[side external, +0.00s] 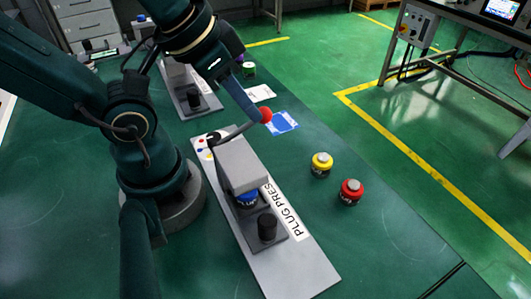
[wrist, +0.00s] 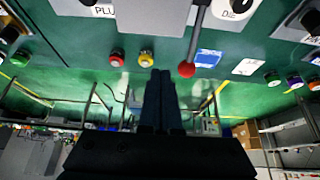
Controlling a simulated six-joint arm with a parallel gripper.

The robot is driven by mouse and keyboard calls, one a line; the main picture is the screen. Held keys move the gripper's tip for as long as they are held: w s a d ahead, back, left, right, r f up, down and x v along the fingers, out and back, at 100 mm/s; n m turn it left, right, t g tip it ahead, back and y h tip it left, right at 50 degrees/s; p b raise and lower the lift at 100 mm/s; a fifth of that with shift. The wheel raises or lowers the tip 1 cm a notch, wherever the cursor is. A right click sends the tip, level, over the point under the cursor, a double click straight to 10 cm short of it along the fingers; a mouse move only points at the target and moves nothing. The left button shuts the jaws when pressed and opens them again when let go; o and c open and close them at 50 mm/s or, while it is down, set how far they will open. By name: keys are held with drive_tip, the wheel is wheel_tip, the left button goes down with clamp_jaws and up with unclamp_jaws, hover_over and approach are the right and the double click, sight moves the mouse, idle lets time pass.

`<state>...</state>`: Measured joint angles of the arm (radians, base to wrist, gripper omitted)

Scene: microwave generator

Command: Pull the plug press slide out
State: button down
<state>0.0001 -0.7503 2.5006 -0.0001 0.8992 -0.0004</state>
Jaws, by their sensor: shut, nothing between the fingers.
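The plug press stands on a long light-grey base (side external: 305,270) labelled "PLUG PRES" in the side external view. Its dark slide plate (side external: 283,240) with an upright black knob (side external: 267,227) lies in front of the grey press block (side external: 240,165). A blue capped part (side external: 247,199) sits at the slide's inner end, partly hidden under the block. A lever with a red ball (side external: 266,115) rises beside the block; the ball (wrist: 187,69) also shows in the wrist view. My gripper (wrist: 161,73) is shut and empty, its tips close to the ball, apart from the knob. Contact with the ball cannot be told.
A yellow jar (side external: 321,165) and a red jar (side external: 350,192) stand right of the press. A blue-and-white card (side external: 282,122) lies behind them. A second similar press (side external: 192,98) stands further back.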

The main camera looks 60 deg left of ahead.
idle(0.3)
drive_tip(key=c, duration=0.7)
unclamp_jaws()
drive_tip(key=shift+r, duration=0.25)
drive_tip(key=shift+o, duration=0.8)
wheel_tip(320, 180, up, 5)
drive_tip(key=shift+d+f, duration=0.1)
drive_tip(key=shift+d, duration=0.05)
drive_tip(key=m+g, duration=0.3)
drive_tip(key=g, duration=0.3)
hover_over(267, 220)
wheel_tip(267, 220, down, 17)
drive_tip(key=shift+f, duration=0.15)
clamp_jaws()
